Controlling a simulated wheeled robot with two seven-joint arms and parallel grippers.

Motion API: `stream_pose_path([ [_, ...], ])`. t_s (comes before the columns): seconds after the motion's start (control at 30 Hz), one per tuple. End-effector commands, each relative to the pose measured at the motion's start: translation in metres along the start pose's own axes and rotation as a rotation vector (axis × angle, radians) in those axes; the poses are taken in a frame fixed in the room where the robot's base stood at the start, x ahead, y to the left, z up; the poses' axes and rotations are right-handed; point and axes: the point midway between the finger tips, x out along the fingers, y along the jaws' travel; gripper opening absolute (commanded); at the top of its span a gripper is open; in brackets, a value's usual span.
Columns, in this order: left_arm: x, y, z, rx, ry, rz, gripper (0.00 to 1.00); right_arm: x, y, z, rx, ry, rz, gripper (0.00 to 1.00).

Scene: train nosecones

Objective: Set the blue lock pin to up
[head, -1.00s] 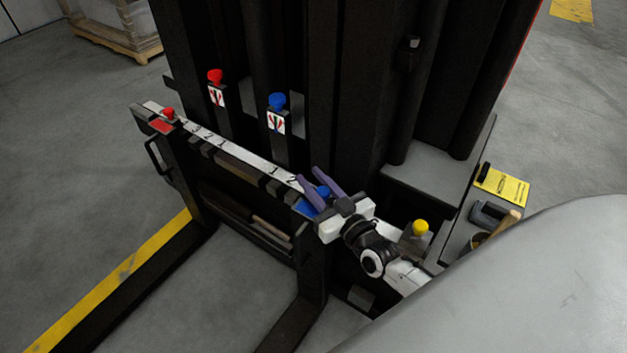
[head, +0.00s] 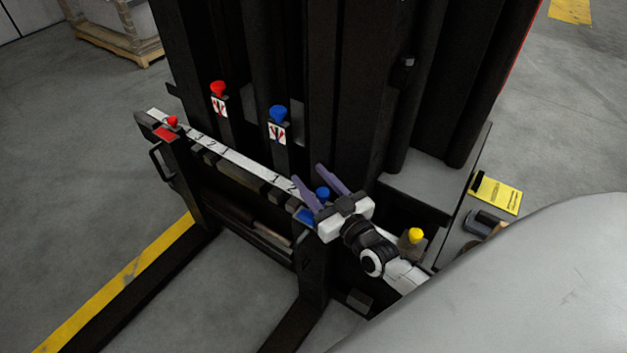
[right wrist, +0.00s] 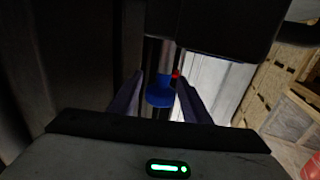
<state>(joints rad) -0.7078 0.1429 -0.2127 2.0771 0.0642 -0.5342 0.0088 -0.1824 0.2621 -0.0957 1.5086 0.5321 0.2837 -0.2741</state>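The blue lock pin (head: 322,192) has a round blue knob and sits at the right part of the fork carriage, beside a blue plate (head: 306,216). My right gripper (head: 307,172) reaches over it from the lower right, its two purple fingers apart on either side of the knob. In the right wrist view the blue knob (right wrist: 160,92) lies between the fingers, with a gap on both sides. The pin's shaft is mostly hidden, so I cannot tell its height. My left gripper is out of view.
A red pin (head: 172,120) stands at the carriage's left end, above a white numbered scale (head: 235,155). Red (head: 218,88) and blue (head: 279,112) lever knobs stand behind on the dark mast. A yellow knob (head: 415,235) is right of my gripper.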

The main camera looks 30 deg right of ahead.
Motion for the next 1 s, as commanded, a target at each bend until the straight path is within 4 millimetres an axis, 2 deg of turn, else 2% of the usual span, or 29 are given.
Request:
stream_pose_path([
  [0.27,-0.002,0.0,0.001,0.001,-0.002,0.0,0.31,-0.004,0.0,0.002,0.0,-0.006,0.0,0.43],
  [0.37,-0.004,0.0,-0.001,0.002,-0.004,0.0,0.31,-0.015,0.0,0.002,0.0,-0.007,0.0,0.43],
  [0.7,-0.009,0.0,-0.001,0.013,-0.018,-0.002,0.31,-0.08,0.0,0.0,-0.001,-0.006,0.0,0.43],
  [0.83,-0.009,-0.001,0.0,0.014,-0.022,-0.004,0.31,-0.096,0.0,0.001,-0.001,-0.005,0.0,0.43],
  [1.0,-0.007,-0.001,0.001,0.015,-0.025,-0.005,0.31,-0.103,0.0,0.001,0.0,-0.002,0.0,0.43],
])
